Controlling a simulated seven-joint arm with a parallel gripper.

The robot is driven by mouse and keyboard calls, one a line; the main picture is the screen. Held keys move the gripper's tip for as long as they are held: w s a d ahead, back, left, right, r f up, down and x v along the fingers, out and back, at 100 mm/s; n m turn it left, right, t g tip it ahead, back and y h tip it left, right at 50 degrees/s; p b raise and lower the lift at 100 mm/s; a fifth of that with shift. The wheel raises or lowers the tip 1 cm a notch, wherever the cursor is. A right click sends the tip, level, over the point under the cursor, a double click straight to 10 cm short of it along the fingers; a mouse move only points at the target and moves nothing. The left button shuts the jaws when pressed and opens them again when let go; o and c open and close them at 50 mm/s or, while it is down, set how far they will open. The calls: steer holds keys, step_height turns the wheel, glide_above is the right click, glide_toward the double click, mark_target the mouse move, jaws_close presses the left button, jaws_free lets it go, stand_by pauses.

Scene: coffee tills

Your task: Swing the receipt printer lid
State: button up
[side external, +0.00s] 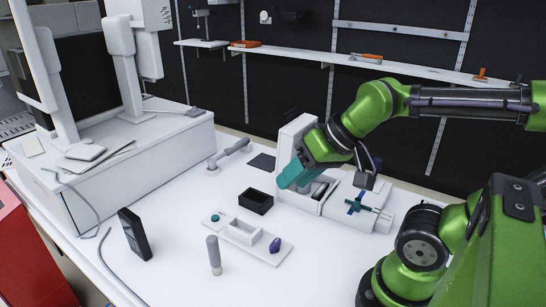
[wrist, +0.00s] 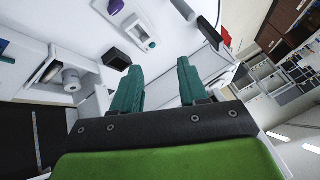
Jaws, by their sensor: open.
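The white receipt printer (side external: 306,199) stands at the right of the white table. Its lid (side external: 292,137) appears as a tall white panel raised upright behind my gripper. My gripper (side external: 290,178) has teal fingers, open, pointing down-left in front of the lid and above the printer's open bay. In the wrist view the fingers of my gripper (wrist: 157,78) are spread, with nothing visibly clasped; a white surface shows beyond them. The printer also shows there at the left (wrist: 88,80), with a round roll-like part in it. I cannot tell whether a finger touches the lid.
A small black bin (side external: 256,201) and a white tray (side external: 240,242) with a purple item lie left of the printer. A white-grey cylinder (side external: 214,254) and a black handheld device (side external: 133,234) stand nearer. A till stand (side external: 150,160) fills the left. Bare table lies at front.

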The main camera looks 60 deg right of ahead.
steer(key=w+d+m, duration=0.2)
steer(key=d+m, duration=0.1)
steer(key=d, duration=0.2)
steer(key=n+t+h, duration=0.2)
steer(key=n+t, duration=0.1)
steer(key=n, duration=0.4)
glide_toward(293, 112)
steer(key=shift+w+f, duration=0.5)
steer(key=shift+w, duration=0.05)
steer(key=x, duration=0.7)
steer(key=shift+w+a+f, duration=0.15)
steer(key=shift+w+f, duration=0.05)
steer(key=shift+w, duration=0.05)
steer(key=shift+c, duration=0.3)
steer(key=shift+r, duration=0.1)
jaws_close()
steer(key=shift+c, duration=1.1)
jaws_free()
